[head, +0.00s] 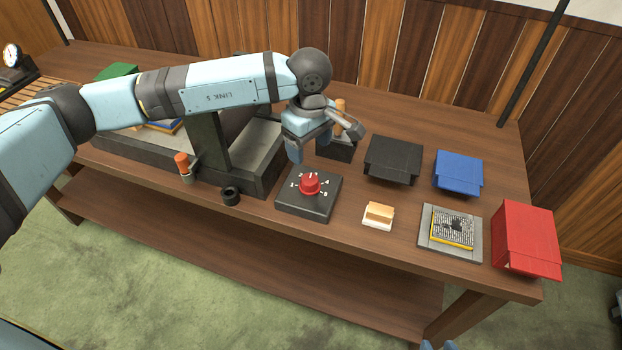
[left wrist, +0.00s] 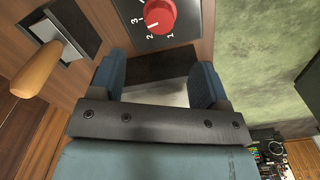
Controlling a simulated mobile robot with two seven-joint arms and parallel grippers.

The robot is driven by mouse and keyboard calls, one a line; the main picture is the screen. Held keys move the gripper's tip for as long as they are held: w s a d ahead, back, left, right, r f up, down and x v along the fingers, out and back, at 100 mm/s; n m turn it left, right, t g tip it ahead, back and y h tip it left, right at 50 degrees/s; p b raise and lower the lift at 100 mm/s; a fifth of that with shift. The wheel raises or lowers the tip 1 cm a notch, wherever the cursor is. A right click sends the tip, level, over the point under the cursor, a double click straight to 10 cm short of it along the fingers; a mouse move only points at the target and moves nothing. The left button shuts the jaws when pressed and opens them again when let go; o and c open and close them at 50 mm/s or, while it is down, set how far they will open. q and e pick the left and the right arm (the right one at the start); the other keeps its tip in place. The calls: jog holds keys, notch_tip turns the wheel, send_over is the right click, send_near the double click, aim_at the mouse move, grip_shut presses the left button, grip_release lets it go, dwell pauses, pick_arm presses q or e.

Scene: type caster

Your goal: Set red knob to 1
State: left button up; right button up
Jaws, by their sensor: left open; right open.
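The red knob (head: 310,183) sits on a dark square dial box with white marks at the front of the bench. In the left wrist view the red knob (left wrist: 160,14) is cut by the top edge, beside the numbers 3, 2 and 1. A white line on it appears to point toward 2. My left gripper (head: 312,148) hangs behind and above the dial box, apart from the knob. In the left wrist view my left gripper (left wrist: 158,75) is open and empty. Only the fingertips of my right gripper (head: 439,345) show at the bottom edge, apart and empty.
A wooden-handled lever (head: 341,112) stands close behind my left gripper. A small tan block (head: 379,214), a black box (head: 393,160), a blue box (head: 459,173) and a red box (head: 526,239) lie to the right. A dark press-like frame (head: 208,150) stands left.

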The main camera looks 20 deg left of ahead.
aim_at(310, 179)
pick_arm(q)
notch_tip(310, 179, down, 11)
jog(key=shift+d+r, duration=0.1)
jog(key=shift+r, duration=0.05)
jog(key=c, duration=0.9)
